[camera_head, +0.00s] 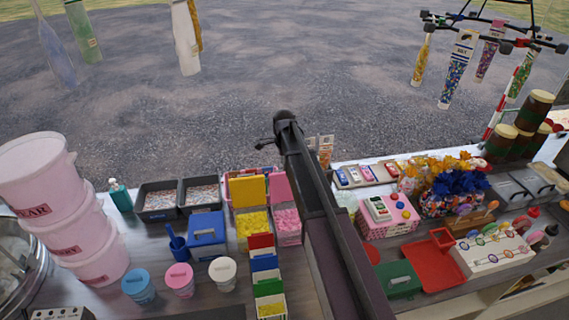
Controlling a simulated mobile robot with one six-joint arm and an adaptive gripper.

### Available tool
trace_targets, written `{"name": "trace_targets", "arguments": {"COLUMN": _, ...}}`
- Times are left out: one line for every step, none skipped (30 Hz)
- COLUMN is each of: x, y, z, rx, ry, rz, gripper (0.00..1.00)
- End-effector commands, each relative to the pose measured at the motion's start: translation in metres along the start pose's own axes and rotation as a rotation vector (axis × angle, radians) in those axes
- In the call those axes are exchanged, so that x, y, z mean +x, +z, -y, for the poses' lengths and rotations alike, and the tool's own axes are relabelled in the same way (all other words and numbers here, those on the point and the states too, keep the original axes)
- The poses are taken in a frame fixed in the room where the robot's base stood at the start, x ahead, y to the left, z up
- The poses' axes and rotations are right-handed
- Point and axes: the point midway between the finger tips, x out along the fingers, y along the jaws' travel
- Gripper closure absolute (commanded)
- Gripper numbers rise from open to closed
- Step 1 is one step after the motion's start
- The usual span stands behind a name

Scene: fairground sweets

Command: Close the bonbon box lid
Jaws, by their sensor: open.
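I cannot tell for certain which container is the bonbon box. An open box with a raised yellow lid (251,190) and yellow sweets (254,223) stands left of my arm. Beside it, an open box with a raised pink lid (279,186) holds pink sweets (287,222); my arm partly hides it. My arm reaches up the middle of the view. A small dark part at its far end looks like my gripper (265,144), open and empty, beyond the raised lids and apart from them.
A blue box (206,229) looks shut. Tubs (139,285) and tall pink buckets (94,265) stand to the left. Coloured dividers (264,263) stand in front of the yellow sweets. On the right are a red tray (430,265), a green box (400,282) and a card reader (379,208).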

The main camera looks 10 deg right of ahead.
Motion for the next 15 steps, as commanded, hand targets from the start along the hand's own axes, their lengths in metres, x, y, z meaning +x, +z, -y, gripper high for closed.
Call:
{"name": "trace_targets", "arguments": {"x": 0.011, "y": 0.0, "z": 0.0, "rx": 0.0, "ry": 0.0, "rz": 0.0, "gripper": 0.51}}
{"name": "trace_targets", "arguments": {"x": 0.013, "y": 0.0, "z": 0.0, "rx": 0.0, "ry": 0.0, "rz": 0.0, "gripper": 0.51}}
{"name": "trace_targets", "arguments": {"x": 0.017, "y": 0.0, "z": 0.0, "rx": 0.0, "ry": 0.0, "rz": 0.0, "gripper": 0.51}}
{"name": "trace_targets", "arguments": {"x": 0.02, "y": 0.0, "z": 0.0, "rx": 0.0, "ry": 0.0, "rz": 0.0, "gripper": 0.51}}
{"name": "trace_targets", "arguments": {"x": 0.023, "y": 0.0, "z": 0.0, "rx": 0.0, "ry": 0.0, "rz": 0.0, "gripper": 0.51}}
{"name": "trace_targets", "arguments": {"x": 0.026, "y": 0.0, "z": 0.0, "rx": 0.0, "ry": 0.0, "rz": 0.0, "gripper": 0.51}}
{"name": "trace_targets", "arguments": {"x": 0.028, "y": 0.0, "z": 0.0, "rx": 0.0, "ry": 0.0, "rz": 0.0, "gripper": 0.51}}
{"name": "trace_targets", "arguments": {"x": 0.03, "y": 0.0, "z": 0.0, "rx": 0.0, "ry": 0.0, "rz": 0.0, "gripper": 0.51}}
{"name": "trace_targets", "arguments": {"x": 0.033, "y": 0.0, "z": 0.0, "rx": 0.0, "ry": 0.0, "rz": 0.0, "gripper": 0.51}}
{"name": "trace_targets", "arguments": {"x": 0.035, "y": 0.0, "z": 0.0, "rx": 0.0, "ry": 0.0, "rz": 0.0, "gripper": 0.51}}
{"name": "trace_targets", "arguments": {"x": 0.036, "y": 0.0, "z": 0.0, "rx": 0.0, "ry": 0.0, "rz": 0.0, "gripper": 0.51}}
{"name": "trace_targets", "arguments": {"x": 0.038, "y": 0.0, "z": 0.0, "rx": 0.0, "ry": 0.0, "rz": 0.0, "gripper": 0.51}}
{"name": "trace_targets", "arguments": {"x": 0.039, "y": 0.0, "z": 0.0, "rx": 0.0, "ry": 0.0, "rz": 0.0, "gripper": 0.51}}
{"name": "trace_targets", "arguments": {"x": 0.039, "y": 0.0, "z": 0.0, "rx": 0.0, "ry": 0.0, "rz": 0.0, "gripper": 0.51}}
{"name": "trace_targets", "arguments": {"x": 0.04, "y": 0.0, "z": 0.0, "rx": 0.0, "ry": 0.0, "rz": 0.0, "gripper": 0.51}}
